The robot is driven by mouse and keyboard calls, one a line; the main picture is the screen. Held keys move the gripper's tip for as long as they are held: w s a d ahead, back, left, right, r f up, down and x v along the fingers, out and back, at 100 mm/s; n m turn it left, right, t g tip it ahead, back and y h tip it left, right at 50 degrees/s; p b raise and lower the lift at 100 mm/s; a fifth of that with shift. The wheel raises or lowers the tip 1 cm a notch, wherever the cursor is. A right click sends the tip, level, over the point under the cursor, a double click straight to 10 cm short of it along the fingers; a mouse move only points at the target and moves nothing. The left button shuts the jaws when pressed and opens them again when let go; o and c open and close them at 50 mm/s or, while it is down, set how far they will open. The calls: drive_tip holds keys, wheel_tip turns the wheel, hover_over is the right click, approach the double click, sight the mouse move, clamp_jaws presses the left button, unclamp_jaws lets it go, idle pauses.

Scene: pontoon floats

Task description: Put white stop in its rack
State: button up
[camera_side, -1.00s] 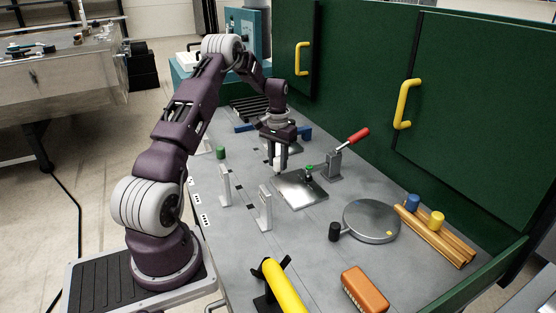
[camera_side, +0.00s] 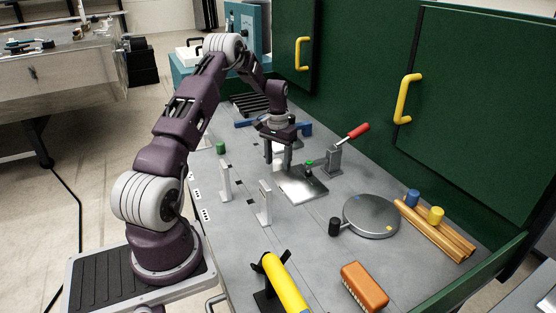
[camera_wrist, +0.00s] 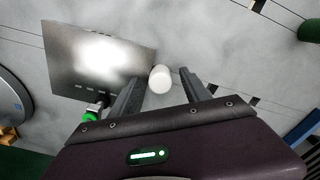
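The white stop (camera_wrist: 160,79) is a small pale cylinder. In the wrist view it shows between the two fingers of my gripper (camera_wrist: 160,88), with a visible gap on each side. In the side view the white stop (camera_side: 278,147) shows between the spread fingers of my gripper (camera_side: 279,158), beside the shiny plate. The fingers are open and point down. I cannot tell whether the stop touches the table. No rack is clearly marked for it; a pair of wooden rails (camera_side: 445,243) lies at the right, with a blue stop (camera_side: 412,197) and a yellow stop (camera_side: 436,216) at it.
A metal plate (camera_side: 300,188) with a green knob (camera_side: 309,163) and a red-handled clamp (camera_side: 334,163) stand close by. Two upright posts (camera_side: 225,182) (camera_side: 265,204), a round disc (camera_side: 372,215), a black cylinder (camera_side: 335,226) and a green cylinder (camera_side: 220,148) are around.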

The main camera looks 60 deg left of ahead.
sight(278, 161)
drive_tip(key=shift+r, duration=0.15)
wheel_tip(278, 161, up, 7)
drive_tip(key=shift+f, duration=0.1)
idle(0.3)
